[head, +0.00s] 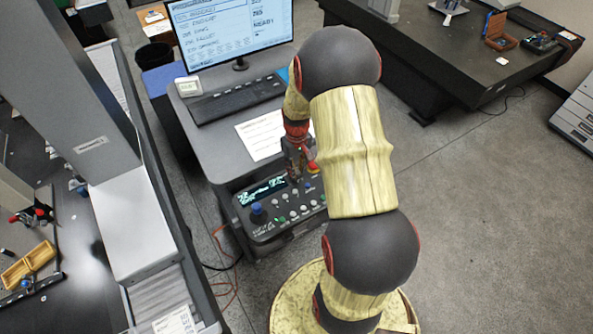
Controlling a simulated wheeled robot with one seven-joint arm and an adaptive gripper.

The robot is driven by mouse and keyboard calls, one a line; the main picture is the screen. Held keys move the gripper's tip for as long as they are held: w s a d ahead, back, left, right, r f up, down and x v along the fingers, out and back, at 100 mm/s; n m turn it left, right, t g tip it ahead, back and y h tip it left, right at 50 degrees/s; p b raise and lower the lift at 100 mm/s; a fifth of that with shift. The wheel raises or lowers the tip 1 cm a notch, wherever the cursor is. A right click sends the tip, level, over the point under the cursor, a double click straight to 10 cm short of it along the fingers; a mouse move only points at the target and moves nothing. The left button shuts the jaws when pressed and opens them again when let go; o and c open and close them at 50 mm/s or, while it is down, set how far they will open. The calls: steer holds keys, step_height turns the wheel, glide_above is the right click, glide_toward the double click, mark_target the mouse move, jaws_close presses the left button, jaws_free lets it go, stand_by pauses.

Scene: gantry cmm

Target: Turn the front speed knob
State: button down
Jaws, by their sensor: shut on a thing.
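The control panel (262,229) is a dark box with a lit cyan display, a blue joystick knob (257,209), several small buttons and knobs, and a red button on a yellow base (313,167). My gripper (296,179) points down at the upper middle of the panel, just right of the display and left of the red button. It is shut on a small knob there, which I take to be the front speed knob. The fingers hide that knob, so its turn angle does not show.
A grey desk (222,140) behind the panel holds a keyboard (238,98), a paper sheet (262,135) and a monitor (235,30). A large grey machine (130,225) stands at the left. A dark table (450,60) is at the back right. The right floor is clear.

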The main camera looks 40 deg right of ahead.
steer(key=m+b, duration=0.1)
steer(key=m, duration=0.2)
steer(key=shift+f+m, duration=0.1)
steer(key=shift+m, duration=0.2)
steer(key=shift+m+b, duration=0.75)
steer(key=shift+m, duration=1.15)
steer(key=c, duration=1.6)
jaws_free()
steer(key=shift+r, duration=0.2)
step_height(320, 180, up, 12)
steer(key=shift+f, duration=0.1)
